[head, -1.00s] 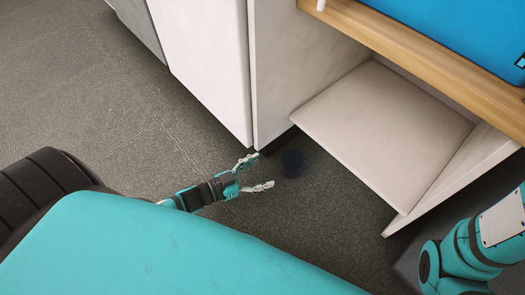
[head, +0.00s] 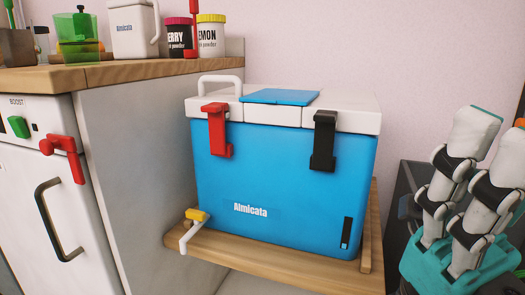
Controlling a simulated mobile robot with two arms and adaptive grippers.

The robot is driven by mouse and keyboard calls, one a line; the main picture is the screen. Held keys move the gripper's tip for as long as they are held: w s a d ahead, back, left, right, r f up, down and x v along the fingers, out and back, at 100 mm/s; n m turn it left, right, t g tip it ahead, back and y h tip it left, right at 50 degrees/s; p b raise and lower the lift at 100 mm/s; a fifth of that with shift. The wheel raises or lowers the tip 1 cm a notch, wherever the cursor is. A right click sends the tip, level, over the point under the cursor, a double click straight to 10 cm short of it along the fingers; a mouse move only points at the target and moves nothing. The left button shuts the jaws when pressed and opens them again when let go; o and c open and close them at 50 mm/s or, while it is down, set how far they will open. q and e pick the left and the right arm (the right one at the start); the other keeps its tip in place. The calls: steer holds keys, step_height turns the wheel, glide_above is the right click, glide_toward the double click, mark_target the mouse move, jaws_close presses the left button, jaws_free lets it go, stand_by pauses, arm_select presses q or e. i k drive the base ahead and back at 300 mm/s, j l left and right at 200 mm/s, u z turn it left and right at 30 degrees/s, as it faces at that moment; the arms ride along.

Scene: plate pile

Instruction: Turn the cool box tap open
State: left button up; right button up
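The cool box (head: 270,185) is blue with a white lid and stands on a wooden shelf in the head view. Its tap (head: 195,214) is at the lower left corner, with a yellow handle and a white spout hanging over the shelf edge. My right gripper (head: 500,135) is at the right edge, to the right of the box and well apart from the tap. Its two fingers point up with a gap between them and nothing held. My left gripper is out of view.
The wooden shelf (head: 245,258) bears the box. At left is a white cabinet with a black handle (head: 58,220), a red lever (head: 62,150) and a green knob (head: 19,127). Tubs and a green cup (head: 77,38) stand on the counter above. Space before the tap looks clear.

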mark_target(198, 215)
steer(key=k+j, duration=0.8)
